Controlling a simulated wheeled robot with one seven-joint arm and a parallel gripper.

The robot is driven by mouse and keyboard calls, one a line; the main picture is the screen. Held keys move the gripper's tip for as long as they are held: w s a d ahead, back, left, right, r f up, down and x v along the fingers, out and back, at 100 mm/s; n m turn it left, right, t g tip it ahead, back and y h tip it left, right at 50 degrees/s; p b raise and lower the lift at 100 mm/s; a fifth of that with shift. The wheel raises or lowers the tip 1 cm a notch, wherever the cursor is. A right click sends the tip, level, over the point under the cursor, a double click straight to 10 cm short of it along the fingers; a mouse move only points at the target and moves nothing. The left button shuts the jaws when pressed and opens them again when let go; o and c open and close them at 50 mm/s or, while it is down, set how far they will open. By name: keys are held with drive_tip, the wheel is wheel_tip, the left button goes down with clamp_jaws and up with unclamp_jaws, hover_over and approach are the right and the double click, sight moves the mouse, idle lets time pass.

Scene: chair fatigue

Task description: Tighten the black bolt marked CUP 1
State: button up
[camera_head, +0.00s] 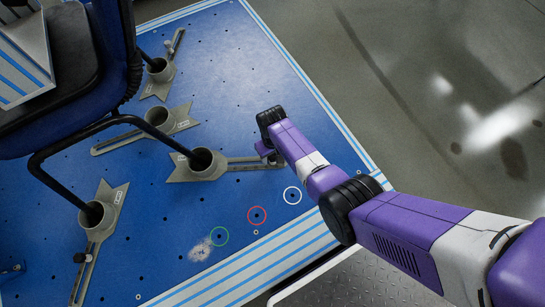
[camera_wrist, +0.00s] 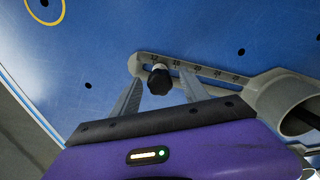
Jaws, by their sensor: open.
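A black bolt with a knobbed head (camera_wrist: 159,80) stands in the slotted, numbered grey arm (camera_wrist: 215,73) of a cup bracket in the wrist view. My open gripper (camera_wrist: 160,76) has one grey finger on each side of the bolt head, with visible gaps. In the head view my gripper (camera_head: 266,150) is at the outer end of the bracket of the nearest middle cup (camera_head: 207,174); the bolt is mostly hidden there. That cup also shows in the wrist view (camera_wrist: 280,93). No CUP 1 marking is readable in either view.
A chair's black leg frame (camera_head: 50,178) stands in several grey cups on the blue perforated plate (camera_head: 235,70). Grey floor lies at right.

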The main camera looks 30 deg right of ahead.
drive_tip(key=n, duration=0.3)
drive_tip(key=shift+n, duration=0.4)
drive_tip(key=n, duration=0.4)
idle(0.3)
clamp_jaws()
drive_tip(key=m, duration=0.3)
drive_tip(key=shift+m+p, duration=0.4)
